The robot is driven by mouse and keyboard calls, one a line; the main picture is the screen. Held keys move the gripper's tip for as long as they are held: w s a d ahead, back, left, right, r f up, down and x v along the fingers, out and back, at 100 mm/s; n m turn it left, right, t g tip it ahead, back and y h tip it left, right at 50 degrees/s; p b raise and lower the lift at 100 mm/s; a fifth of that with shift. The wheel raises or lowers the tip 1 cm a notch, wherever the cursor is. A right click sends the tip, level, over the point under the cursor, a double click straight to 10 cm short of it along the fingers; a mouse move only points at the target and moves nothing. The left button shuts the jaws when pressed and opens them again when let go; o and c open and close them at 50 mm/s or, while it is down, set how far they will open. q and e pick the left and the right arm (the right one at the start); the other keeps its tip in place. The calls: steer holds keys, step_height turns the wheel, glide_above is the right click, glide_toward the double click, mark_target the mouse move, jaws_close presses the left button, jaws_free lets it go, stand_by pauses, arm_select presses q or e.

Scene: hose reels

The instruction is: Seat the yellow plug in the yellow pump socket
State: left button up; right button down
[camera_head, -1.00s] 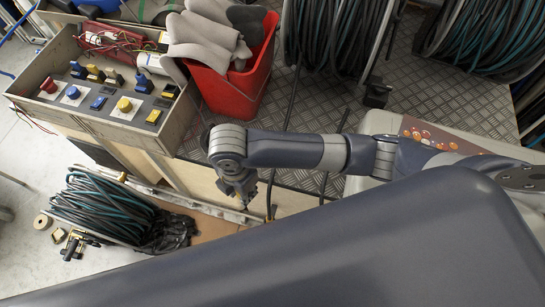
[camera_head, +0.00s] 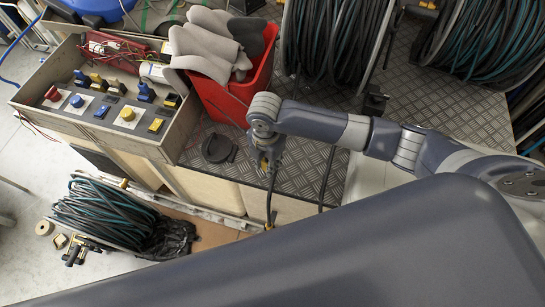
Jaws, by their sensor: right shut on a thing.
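My right gripper (camera_head: 268,164) hangs beside the red bucket, above the front part of the metal plate floor. It is shut on what looks like a plug at the upper end of a dark cable (camera_head: 269,200). The plug is mostly hidden between the fingers and its colour cannot be made out. My left gripper is not in view.
A red bucket (camera_head: 232,100) with grey gloves (camera_head: 205,42) stands between box and gripper. A black round object (camera_head: 218,148) lies on the plate floor. Hose reels (camera_head: 335,45) stand behind. A coiled hose (camera_head: 100,210) lies at lower left.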

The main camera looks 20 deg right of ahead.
steer(key=shift+w+d+p, duration=0.3)
steer(key=shift+w+d, duration=0.8)
steer(key=shift+d, duration=0.1)
step_height(320, 180, down, 2)
steer(key=shift+s+f+p, duration=0.1)
steer(key=shift+f+p, duration=0.1)
steer(key=shift+p, duration=0.4)
steer(key=shift+a+f, duration=0.1)
steer(key=shift+f, duration=0.4)
steer(key=shift+f, duration=0.2)
steer(key=c, duration=1.3)
jaws_free()
steer(key=shift+c, duration=0.2)
